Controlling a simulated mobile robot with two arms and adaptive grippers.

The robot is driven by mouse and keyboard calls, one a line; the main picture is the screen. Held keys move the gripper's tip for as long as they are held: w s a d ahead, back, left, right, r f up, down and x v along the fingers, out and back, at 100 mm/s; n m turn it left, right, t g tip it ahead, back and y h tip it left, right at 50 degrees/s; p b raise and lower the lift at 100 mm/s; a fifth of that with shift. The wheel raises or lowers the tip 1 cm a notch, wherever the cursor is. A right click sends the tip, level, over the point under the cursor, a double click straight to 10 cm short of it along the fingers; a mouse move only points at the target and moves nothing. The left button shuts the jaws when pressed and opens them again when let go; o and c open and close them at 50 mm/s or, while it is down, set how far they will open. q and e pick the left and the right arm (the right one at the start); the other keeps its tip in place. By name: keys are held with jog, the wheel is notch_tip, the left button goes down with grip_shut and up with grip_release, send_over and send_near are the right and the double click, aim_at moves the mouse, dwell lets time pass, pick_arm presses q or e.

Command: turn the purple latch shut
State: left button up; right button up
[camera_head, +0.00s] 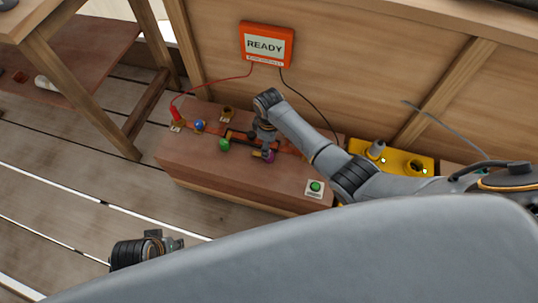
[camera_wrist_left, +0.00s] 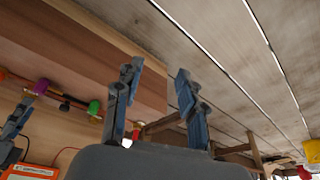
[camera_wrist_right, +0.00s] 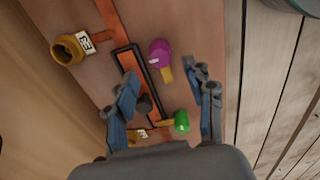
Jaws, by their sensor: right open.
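The purple latch (camera_head: 269,156) is on the front side of the wooden box top (camera_head: 190,160). In the right wrist view the purple latch (camera_wrist_right: 159,53) has a round purple knob and a short yellow bar pointing towards my gripper. My right gripper (camera_wrist_right: 165,78) is open, with the bar's end close to the gap between its fingers; I cannot tell whether they touch anything. In the head view the right gripper (camera_head: 265,147) hangs over the box beside the latch. My left gripper (camera_wrist_left: 158,75) is open and empty, away from the box at the lower left of the head view (camera_head: 172,243).
A green knob (camera_wrist_right: 181,121), a black rectangular frame and a brass ring (camera_wrist_right: 67,50) labelled E3 are close to the latch. A blue knob (camera_head: 199,125) and a green button (camera_head: 315,187) are also on the box. An orange READY sign (camera_head: 267,45) and wires are behind.

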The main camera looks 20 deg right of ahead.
notch_tip(320, 180, down, 6)
jog(key=shift+r+b, duration=0.25)
jog(key=shift+b, duration=0.9)
pick_arm(q)
jog(key=v, duration=0.8)
jog(key=shift+w+t, duration=0.2)
jog(key=shift+t, duration=0.1)
pick_arm(e)
jog(key=shift+f, duration=0.55)
pick_arm(q)
jog(key=shift+a, duration=0.15)
pick_arm(e)
jog(key=shift+c, duration=0.4)
grip_shut()
